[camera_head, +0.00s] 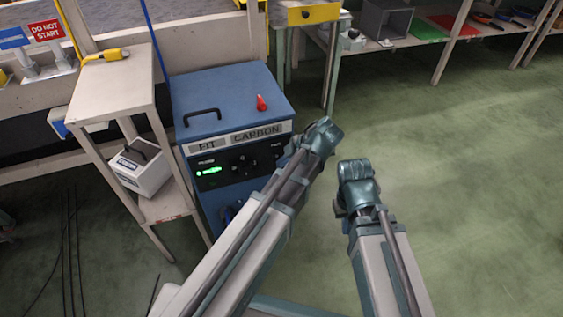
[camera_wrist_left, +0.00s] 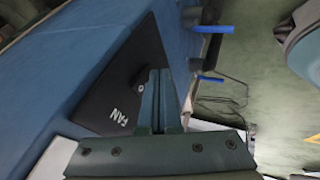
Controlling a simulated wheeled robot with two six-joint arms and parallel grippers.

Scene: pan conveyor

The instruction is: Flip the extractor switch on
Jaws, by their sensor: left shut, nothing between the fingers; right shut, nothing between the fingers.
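The extractor is a blue cabinet (camera_head: 229,92) with a black control panel (camera_head: 228,167) on its front, seen in the head view. In the left wrist view a black panel marked FAN (camera_wrist_left: 117,104) carries a small switch (camera_wrist_left: 139,86). My left gripper (camera_wrist_left: 160,76) is shut and empty, its tips close beside the switch; I cannot tell whether they touch. In the head view my left wrist (camera_head: 318,137) covers the right end of the panel. My right gripper (camera_head: 356,184) is right of the cabinet, shut and empty, its fingertips hidden.
A green light (camera_head: 209,171) glows at the panel's left. A black handle (camera_head: 202,115) and a red object (camera_head: 261,103) are on the cabinet top. A beige stand (camera_head: 112,88) is on the left. The green floor (camera_head: 460,170) at right is clear.

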